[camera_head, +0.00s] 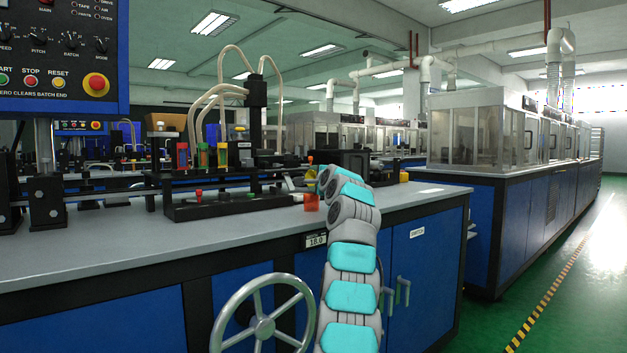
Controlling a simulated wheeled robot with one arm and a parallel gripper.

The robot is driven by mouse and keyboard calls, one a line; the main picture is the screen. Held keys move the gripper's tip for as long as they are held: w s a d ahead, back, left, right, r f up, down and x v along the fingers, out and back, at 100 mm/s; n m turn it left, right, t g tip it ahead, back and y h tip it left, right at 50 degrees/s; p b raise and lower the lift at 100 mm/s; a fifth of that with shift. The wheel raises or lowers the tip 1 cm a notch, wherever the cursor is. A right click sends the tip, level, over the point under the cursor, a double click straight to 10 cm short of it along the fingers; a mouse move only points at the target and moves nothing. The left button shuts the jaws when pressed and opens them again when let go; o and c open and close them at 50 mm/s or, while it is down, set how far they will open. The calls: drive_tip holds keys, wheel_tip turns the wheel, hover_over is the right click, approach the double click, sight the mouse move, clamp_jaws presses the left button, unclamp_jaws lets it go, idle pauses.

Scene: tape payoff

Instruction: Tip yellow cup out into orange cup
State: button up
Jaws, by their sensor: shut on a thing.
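The yellow cup (310,174) is small in the head view, just left of the end of my arm and above the bench top. My gripper (317,182) is mostly hidden behind my arm's last links; it is shut on the yellow cup. The orange cup (311,204) stands on the bench near its front edge, almost straight below the yellow cup. A gap seems to lie between the two cups. I cannot make out the yellow cup's exact tilt or what is inside either cup.
A grey handwheel (263,318) juts from the bench front. Bare bench top (410,200) lies to the right.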

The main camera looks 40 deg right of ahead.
idle(0.3)
wheel_tip(320, 180, up, 5)
drive_tip(key=p, duration=0.5)
drive_tip(key=shift+f, duration=0.1)
idle(0.3)
